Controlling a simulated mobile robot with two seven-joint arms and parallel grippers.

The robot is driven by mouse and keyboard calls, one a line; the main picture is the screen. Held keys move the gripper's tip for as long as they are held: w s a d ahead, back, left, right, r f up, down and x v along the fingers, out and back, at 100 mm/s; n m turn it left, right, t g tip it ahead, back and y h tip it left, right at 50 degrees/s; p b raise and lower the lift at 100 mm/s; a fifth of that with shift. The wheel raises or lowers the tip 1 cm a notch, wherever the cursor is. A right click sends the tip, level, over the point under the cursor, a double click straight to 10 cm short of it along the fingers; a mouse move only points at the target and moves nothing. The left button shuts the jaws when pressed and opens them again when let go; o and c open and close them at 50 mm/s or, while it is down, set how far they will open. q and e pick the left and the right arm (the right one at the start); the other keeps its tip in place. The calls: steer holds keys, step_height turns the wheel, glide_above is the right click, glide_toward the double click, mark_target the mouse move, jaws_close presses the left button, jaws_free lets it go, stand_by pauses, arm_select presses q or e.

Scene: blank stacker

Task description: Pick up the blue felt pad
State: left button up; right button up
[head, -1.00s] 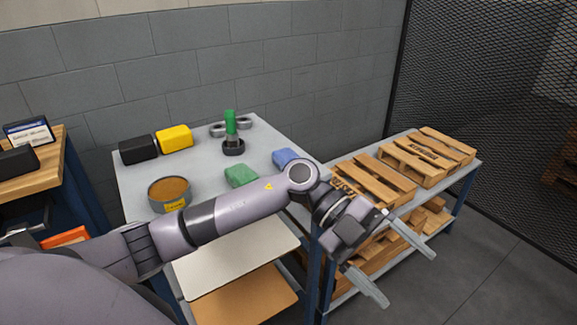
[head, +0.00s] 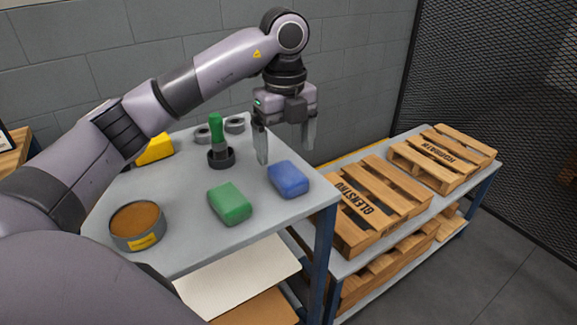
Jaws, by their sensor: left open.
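The blue felt pad (head: 289,180) lies flat on the grey table top (head: 190,226), near its right edge. My left gripper (head: 286,154) is open and empty, with its fingers pointing down. It hangs above and just behind the blue pad, and its fingertips look apart from the pad. A similar green pad (head: 229,204) lies to the left of the blue one. My right gripper is not in view.
A round tin with brown contents (head: 137,225) stands at the front left. A green-handled tool (head: 217,140) stands upright behind the green pad, with grey rings (head: 234,125) and a yellow block (head: 155,149) further back. Wooden pallets (head: 372,203) lie on a lower bench at right.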

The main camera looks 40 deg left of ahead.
mark_target(287, 171)
arm_select(q)
steer(key=shift+w+f, duration=0.1)
steer(key=shift+f, duration=0.1)
step_height(287, 171, down, 7)
steer(key=shift+w+d+r, duration=0.1)
steer(key=shift+r, duration=0.1)
steer(key=c, duration=1)
